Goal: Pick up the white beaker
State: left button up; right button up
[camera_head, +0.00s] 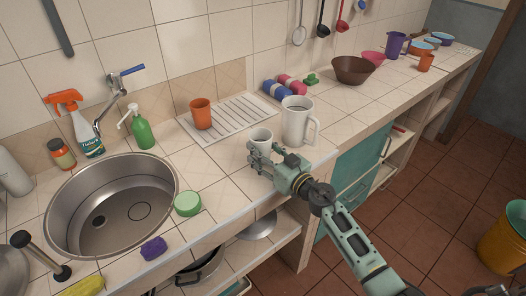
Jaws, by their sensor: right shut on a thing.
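A small white beaker (262,135) stands upright near the counter's front edge, just in front of the drying rack. My right gripper (262,152) reaches in from the lower right and is shut on the beaker; its fingers hide the beaker's lower part. I cannot tell whether the beaker touches the counter. A larger white pitcher (294,122) with a handle stands close on the right of the beaker. My left gripper is not in view.
An orange cup (201,114) stands on the white drying rack (236,119). A steel sink (112,205), a green soap bottle (142,132) and a green round sponge (188,203) are to the left. A brown bowl (352,70) is farther right. Tiles left of the beaker are clear.

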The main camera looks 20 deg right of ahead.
aim_at(269, 143)
jog(key=r+p, duration=0.2)
jog(key=s+d+r+p, duration=0.1)
jog(key=r, duration=0.1)
jog(key=s+d+r+p, duration=0.2)
jog(key=s+d+r, duration=0.4)
jog(key=s, duration=0.2)
jog(key=shift+s+d, duration=0.1)
